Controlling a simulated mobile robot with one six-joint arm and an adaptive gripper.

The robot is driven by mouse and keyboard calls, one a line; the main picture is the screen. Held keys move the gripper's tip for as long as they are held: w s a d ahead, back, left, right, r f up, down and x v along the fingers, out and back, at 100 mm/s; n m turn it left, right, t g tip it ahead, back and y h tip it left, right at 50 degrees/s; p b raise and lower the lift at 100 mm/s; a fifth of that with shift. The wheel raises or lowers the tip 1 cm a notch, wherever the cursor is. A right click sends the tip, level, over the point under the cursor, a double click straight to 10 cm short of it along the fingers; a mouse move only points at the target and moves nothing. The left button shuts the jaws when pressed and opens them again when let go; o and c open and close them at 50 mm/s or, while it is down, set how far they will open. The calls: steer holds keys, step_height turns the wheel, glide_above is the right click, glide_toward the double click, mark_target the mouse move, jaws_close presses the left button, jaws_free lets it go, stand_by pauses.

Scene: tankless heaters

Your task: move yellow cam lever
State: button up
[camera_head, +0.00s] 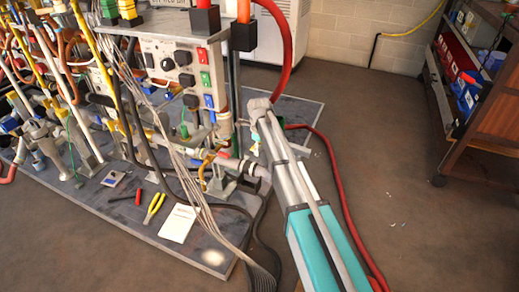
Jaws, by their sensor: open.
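A yellow lever-shaped part (205,170) sits on the pipework at the lower right of the test rig, just below the control panel. It is small here, and I cannot be sure that it is the cam lever. My arm reaches up from the lower right. Its far end stands close to the rig's right side, to the right of the yellow part and apart from it in the picture. My gripper (255,143) shows only as small pale parts below the arm's end. It is open, and I see nothing held in it.
The control panel (184,75) has knobs and coloured sockets. Grey cables hang in front of the rig. A red hose (345,205) runs right of my arm.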

jaws_close()
